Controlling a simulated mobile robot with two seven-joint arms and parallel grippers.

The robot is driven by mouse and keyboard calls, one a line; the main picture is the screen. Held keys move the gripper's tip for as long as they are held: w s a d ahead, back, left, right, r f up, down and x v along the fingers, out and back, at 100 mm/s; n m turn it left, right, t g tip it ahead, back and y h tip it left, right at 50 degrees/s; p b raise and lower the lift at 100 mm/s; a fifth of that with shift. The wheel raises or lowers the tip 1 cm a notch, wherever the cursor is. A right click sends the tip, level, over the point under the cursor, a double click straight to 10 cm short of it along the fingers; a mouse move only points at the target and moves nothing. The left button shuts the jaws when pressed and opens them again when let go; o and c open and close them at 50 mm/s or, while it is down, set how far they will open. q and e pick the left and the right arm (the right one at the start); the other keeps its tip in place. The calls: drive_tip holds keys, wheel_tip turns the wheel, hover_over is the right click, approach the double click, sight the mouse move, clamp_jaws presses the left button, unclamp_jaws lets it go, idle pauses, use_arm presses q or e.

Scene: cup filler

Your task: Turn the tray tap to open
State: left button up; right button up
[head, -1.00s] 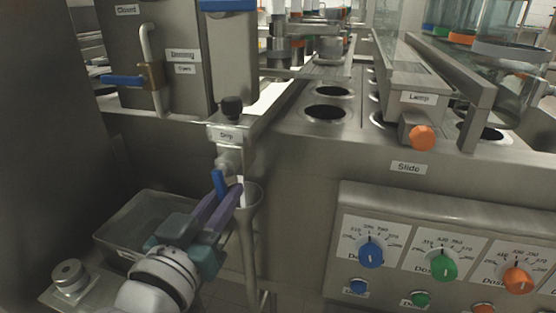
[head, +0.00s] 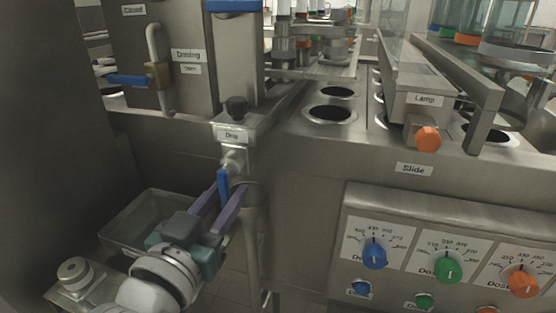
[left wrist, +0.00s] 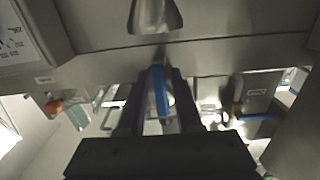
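The tap below the plate labelled like "Drip" has a blue lever handle (head: 223,187), which hangs roughly straight down from its metal body (head: 234,160). In the left wrist view the blue handle (left wrist: 159,92) stands between my two dark fingers. My left gripper (head: 231,188) is open, with one purple finger on each side of the handle. A gap shows beside the handle, so the fingers do not look closed on it; whether one touches it I cannot tell. My right gripper is not in view.
A metal tray (head: 125,232) sits low at the left, behind my gripper. A pipe with a funnel-like top (head: 250,225) runs down just right of the tap. Another blue-handled valve (head: 128,81) is up left. A dial panel (head: 410,238) is at the right.

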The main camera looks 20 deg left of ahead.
use_arm(q)
drive_tip(key=shift+o, duration=0.9)
drive_tip(key=s+p, duration=0.1)
drive_tip(key=s, duration=0.9)
drive_tip(key=shift+a+p, duration=0.15)
drive_tip(key=shift+p, duration=0.2)
